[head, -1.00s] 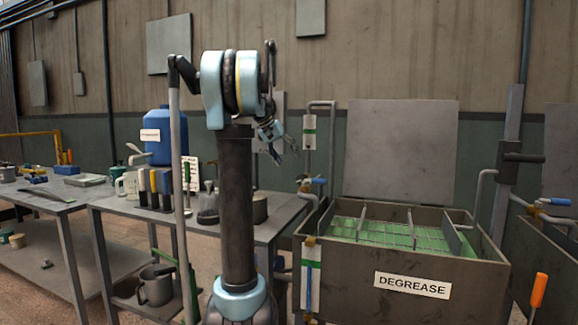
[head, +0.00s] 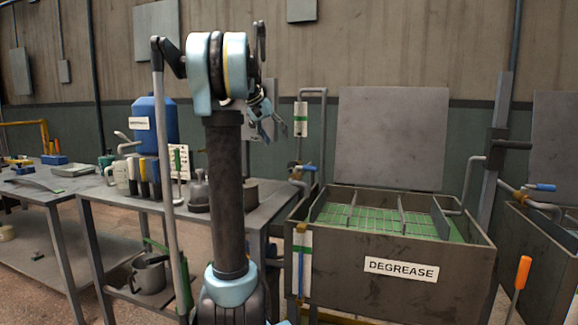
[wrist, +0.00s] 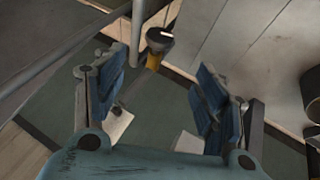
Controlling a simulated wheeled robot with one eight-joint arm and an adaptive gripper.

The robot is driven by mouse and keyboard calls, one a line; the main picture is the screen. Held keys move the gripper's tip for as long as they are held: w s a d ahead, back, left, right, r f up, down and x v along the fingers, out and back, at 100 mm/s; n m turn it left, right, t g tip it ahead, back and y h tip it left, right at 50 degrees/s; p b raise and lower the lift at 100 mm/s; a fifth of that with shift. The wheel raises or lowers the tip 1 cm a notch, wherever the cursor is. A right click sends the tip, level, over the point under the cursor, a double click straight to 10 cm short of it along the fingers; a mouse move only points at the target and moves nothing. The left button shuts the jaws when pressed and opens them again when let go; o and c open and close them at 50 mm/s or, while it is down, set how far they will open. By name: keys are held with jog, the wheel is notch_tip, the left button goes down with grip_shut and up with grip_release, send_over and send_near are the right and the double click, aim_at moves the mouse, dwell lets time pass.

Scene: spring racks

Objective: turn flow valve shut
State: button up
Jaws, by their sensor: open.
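A pipe valve with a blue lever (head: 303,168) and brass body sits at the left rear of the tank labelled DEGREASE. A similar blue-lever valve (head: 541,187) is at the right, by the neighbouring tank. I cannot tell from the frames which is the flow valve. My gripper (head: 281,127) is raised left of the first valve and appears apart from it in the head view. In the wrist view, its two blue-padded fingers (wrist: 166,95) are spread with nothing between them. A dark round knob with a yellow part (wrist: 158,42) lies beyond them; I cannot tell what it is.
The DEGREASE tank (head: 345,275) holds a green grid, with an upright grey panel behind it. A workbench (head: 110,190) with a blue jug (head: 155,124) and several bottles stands at left. An orange-handled tool (head: 522,272) stands at the front right.

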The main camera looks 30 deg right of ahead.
aim_at(291, 162)
jog(key=x, duration=1.5)
jog(key=c, duration=1.1)
